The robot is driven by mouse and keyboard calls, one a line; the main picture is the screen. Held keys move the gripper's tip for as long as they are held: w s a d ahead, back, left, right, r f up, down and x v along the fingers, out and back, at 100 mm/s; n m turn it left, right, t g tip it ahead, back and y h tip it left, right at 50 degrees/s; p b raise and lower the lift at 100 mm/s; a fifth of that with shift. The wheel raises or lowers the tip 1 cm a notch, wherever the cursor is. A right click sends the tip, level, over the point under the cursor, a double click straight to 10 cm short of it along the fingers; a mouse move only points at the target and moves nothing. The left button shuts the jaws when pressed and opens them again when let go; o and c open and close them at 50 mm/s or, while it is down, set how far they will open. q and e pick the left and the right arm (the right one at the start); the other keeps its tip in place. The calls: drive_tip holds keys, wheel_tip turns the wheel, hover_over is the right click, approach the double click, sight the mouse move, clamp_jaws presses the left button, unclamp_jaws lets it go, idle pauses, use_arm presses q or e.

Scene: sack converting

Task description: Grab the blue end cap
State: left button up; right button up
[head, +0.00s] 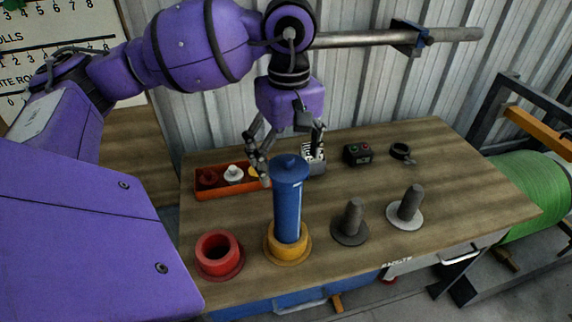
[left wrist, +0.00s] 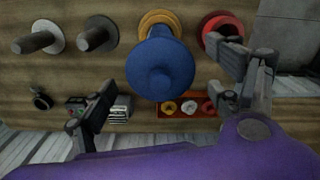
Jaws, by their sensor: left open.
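In the left wrist view the blue cap (left wrist: 160,72) is a large round disc facing the camera. My left gripper (head: 290,170) is open, pointing down, with one finger on each side of the cap. In the left wrist view the gripper (left wrist: 166,72) shows its fingers spread, with gaps to the cap. My right gripper is not in view.
A red ring (head: 236,262) stands left of the column; dark (head: 351,234) and pale (head: 405,220) pegged discs stand right. Behind are an orange tray (head: 205,193) with small parts, a button box (head: 357,154) and a dark ring (head: 401,150). The bench's right side is clear.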

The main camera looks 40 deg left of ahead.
use_arm(q)
drive_tip(key=shift+w+f, duration=0.1)
drive_tip(key=shift+f, duration=0.8)
drive_tip(key=shift+c, duration=0.4)
drive_tip(key=c, duration=1)
drive_tip(key=shift+r, duration=0.1)
